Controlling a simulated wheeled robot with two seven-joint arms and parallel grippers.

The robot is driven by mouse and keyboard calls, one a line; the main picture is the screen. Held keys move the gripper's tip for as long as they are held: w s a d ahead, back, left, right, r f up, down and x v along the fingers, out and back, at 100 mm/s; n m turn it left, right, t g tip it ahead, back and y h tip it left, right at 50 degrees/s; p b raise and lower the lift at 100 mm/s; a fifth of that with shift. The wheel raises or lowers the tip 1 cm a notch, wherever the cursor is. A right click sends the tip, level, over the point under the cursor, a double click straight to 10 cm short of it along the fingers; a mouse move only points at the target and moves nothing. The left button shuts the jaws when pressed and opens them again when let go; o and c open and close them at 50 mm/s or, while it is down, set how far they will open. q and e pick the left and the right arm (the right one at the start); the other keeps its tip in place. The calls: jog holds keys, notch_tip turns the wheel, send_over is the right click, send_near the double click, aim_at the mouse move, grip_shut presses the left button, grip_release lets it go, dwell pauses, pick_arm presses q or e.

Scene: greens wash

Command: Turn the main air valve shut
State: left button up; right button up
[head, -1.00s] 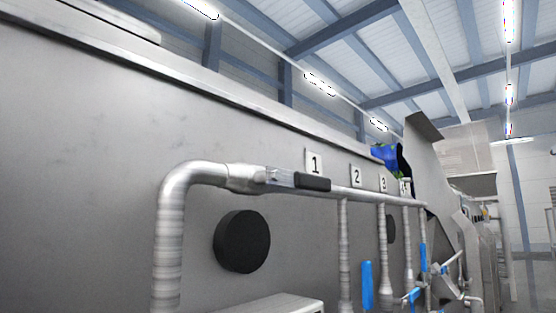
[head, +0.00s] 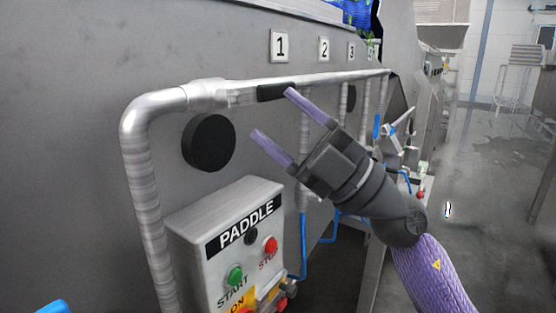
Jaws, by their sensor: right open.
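The air valve sits on the thick grey pipe (head: 145,185) just past its upper bend. Its black lever grip (head: 275,92) lies along the horizontal run of the pipe, below the number 1 plate. My right gripper (head: 273,113) is open, with two purple fingers pointing up and left. Its upper fingertip appears right by the end of the black grip; I cannot tell whether they touch. The lower fingertip is below the grip, in front of the steel wall. Nothing is between the fingers. My left gripper is not in view.
A grey PADDLE control box (head: 240,240) with green START and red STOP buttons stands below the gripper. A black round disc (head: 208,142) is on the steel wall. Thinner pipes with blue handles drop from the main pipe. Open floor (head: 490,200) lies to the right.

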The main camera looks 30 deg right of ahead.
aim_at(283, 91)
jog(key=s+d+r+m+g+h, duration=0.1)
jog(key=d+r+m+g+h, duration=0.15)
jog(key=d+h, duration=0.7)
jog(key=shift+n+t+h, duration=0.35)
jog(key=shift+t+h, duration=0.1)
jog(key=shift+h, duration=0.2)
jog(key=p+x, duration=0.1)
jog(key=x, duration=0.2)
jog(key=a+p+x, duration=0.1)
jog(key=p+x, duration=0.1)
jog(key=x, duration=0.1)
jog(key=p+x, duration=0.2)
jog(key=x, duration=0.1)
jog(key=shift+s+a+r, duration=0.2)
jog(key=shift+a+r, duration=0.05)
jog(key=shift+a, duration=0.15)
jog(key=shift+w+a+f, duration=0.15)
jog(key=shift+w+a, duration=0.05)
jog(key=shift+w, duration=0.2)
grip_shut()
